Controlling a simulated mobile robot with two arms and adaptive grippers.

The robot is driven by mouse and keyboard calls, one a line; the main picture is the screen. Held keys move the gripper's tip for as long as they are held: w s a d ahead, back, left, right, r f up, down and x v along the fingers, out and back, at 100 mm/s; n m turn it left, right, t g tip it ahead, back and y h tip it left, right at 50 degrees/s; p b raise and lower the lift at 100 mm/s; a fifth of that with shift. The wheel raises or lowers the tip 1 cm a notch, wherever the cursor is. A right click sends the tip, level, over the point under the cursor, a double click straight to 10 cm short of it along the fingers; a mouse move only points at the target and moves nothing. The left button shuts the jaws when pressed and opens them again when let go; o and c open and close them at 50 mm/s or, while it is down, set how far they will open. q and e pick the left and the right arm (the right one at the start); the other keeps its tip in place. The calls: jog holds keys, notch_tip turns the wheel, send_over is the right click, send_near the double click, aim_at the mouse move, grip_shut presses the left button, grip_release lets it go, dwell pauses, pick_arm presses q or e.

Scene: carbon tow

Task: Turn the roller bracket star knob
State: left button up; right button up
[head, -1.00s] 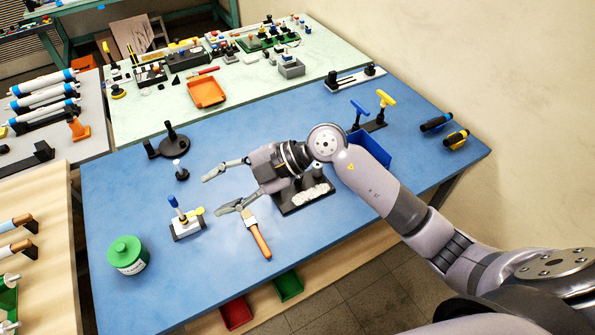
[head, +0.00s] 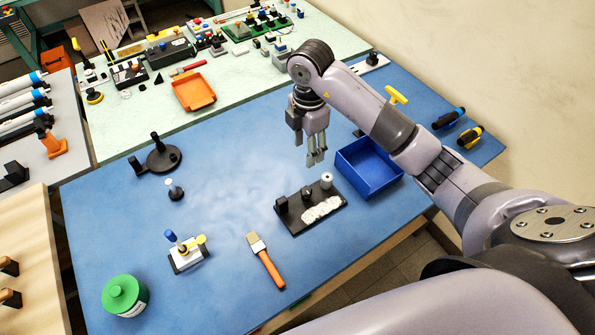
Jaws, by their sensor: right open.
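A black plate (head: 290,226) lies on the blue table. It carries a black block (head: 281,204), a small dark knob-like part (head: 306,195) and a white roller piece (head: 326,180) on its far side. White crumpled material (head: 321,209) lies on its near right part. Which part is the star knob is too small to tell surely; the dark piece in the middle looks most like it. My right gripper (head: 314,163) is open and empty, pointing down above the plate's far edge, apart from everything on it. My left gripper is not in view.
A blue bin (head: 369,187) stands just right of the plate. A brush with orange handle (head: 265,262), a small white-based fixture (head: 187,258) and a green-lidded jar (head: 124,295) are nearer left. A black round stand (head: 163,158) is farther back.

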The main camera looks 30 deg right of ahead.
notch_tip(320, 180, down, 3)
send_near(306, 190)
notch_tip(306, 190, down, 8)
jog(key=shift+r+p, duration=0.15)
jog(key=shift+p, duration=0.9)
jog(key=shift+f, duration=0.35)
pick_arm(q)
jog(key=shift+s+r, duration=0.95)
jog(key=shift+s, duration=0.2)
pick_arm(e)
grip_shut()
